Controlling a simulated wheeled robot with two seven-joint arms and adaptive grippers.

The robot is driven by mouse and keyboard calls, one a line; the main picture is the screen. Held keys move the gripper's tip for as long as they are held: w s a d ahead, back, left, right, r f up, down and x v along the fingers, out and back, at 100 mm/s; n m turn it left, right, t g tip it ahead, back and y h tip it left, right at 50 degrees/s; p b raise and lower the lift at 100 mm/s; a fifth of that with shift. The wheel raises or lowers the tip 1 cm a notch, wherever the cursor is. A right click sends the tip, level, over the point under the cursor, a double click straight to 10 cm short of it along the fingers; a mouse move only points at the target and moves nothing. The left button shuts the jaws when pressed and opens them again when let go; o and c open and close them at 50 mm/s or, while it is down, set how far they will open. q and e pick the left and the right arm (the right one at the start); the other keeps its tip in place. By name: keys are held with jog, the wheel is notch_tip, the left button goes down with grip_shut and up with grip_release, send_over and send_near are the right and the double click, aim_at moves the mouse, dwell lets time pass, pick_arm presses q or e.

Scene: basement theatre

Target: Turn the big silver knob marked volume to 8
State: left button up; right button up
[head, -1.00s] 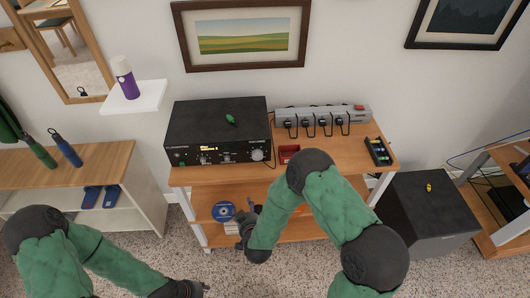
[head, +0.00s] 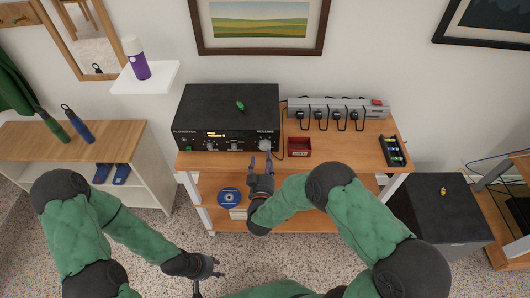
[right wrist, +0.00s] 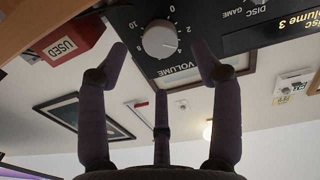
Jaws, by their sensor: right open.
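The black amplifier (head: 228,118) stands on the wooden shelf top. Its silver volume knob (head: 265,145) is at the right end of its front. In the right wrist view the round knob (right wrist: 161,40) is close, with numbers around it and VOLUME printed beside it. I cannot surely tell which number its mark points to. My right gripper (head: 260,163) is open just in front of and below the knob. In the right wrist view its fingertips (right wrist: 160,62) flank the knob with gaps. My left gripper (head: 211,281) is open and empty, low over the carpet.
A red box (head: 299,147) marked USED sits just right of the amplifier. A power strip (head: 338,104) with several plugs is behind it. A green object (head: 240,105) lies on the amplifier. A disc (head: 230,197) lies on the lower shelf.

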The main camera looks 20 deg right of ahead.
aim_at(265, 148)
jog(key=shift+b+x, duration=0.5)
jog(key=shift+x, duration=2)
jog(key=c, duration=1.1)
